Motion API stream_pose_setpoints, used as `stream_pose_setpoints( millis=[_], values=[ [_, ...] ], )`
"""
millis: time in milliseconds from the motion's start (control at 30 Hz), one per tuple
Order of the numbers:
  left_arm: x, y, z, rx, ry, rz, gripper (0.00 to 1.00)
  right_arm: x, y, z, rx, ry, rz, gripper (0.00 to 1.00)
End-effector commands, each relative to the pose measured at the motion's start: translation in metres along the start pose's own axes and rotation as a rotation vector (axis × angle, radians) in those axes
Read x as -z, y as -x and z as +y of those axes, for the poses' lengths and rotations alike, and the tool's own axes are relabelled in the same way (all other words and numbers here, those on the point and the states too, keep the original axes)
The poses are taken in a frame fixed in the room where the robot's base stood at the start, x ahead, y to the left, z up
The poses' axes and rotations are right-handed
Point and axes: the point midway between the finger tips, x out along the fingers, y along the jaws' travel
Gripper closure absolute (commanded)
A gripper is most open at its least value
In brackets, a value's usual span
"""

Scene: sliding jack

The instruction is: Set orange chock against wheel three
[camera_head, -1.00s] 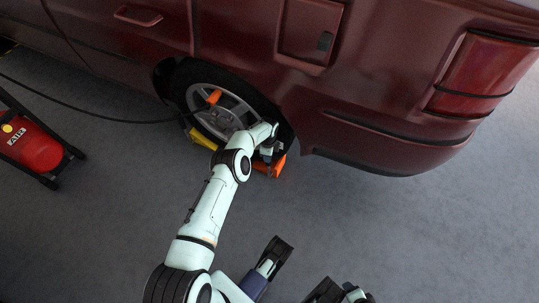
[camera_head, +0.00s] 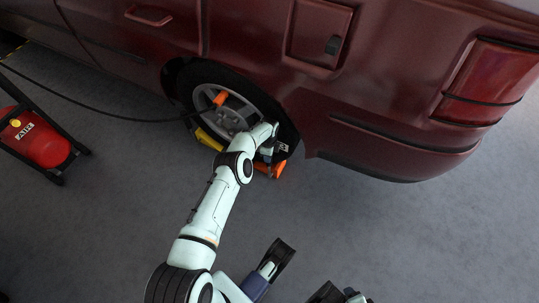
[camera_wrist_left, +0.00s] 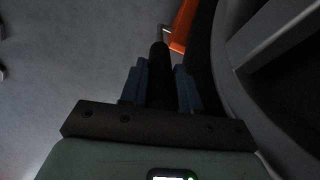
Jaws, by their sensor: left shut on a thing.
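The orange chock (camera_head: 278,170) is on the floor side of the dark red car's wheel (camera_head: 236,112), at its lower right in the head view. My left gripper (camera_head: 268,152) is beside the tyre, shut on a black bar. In the left wrist view the bar runs between the blue fingers (camera_wrist_left: 161,88) towards the orange chock (camera_wrist_left: 183,27). The dark tyre (camera_wrist_left: 201,48) is close beside the orange part there; I cannot tell whether they touch. My arm and gripper hide part of the chock.
A yellow chock (camera_head: 208,139) sits at the wheel's lower left. An orange-handled fitting (camera_head: 220,98) is at the wheel, with a black hose (camera_head: 110,117) leading to a red air tank (camera_head: 42,145) at the left. Grey floor (camera_head: 400,235) is clear at the lower right.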

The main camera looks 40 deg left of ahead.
Motion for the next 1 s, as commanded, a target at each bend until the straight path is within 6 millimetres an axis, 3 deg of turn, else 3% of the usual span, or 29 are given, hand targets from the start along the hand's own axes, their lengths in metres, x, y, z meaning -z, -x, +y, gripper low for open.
stream_pose_setpoints(
  millis=[200,233,300,667,1000],
  values=[
    [0.001,0.001,-0.002,0.006,0.0,0.001,1.0,0.0,0.0,0.0,0.0,0.0,0.0,0.34],
    [0.001,0.001,-0.002,0.006,0.0,0.001,0.59,0.0,0.0,0.0,0.0,0.0,0.0,0.34],
    [0.001,0.001,-0.002,0.005,0.0,0.001,0.39,0.0,0.0,0.0,0.0,0.0,0.0,0.34],
    [0.002,0.0,0.001,-0.002,-0.002,0.0,0.39,0.0,0.0,0.0,0.0,0.0,0.0,0.34],
    [0.052,0.002,0.012,0.0,-0.005,0.001,0.39,0.0,0.0,0.0,0.0,0.0,0.0,0.34]
  ],
)
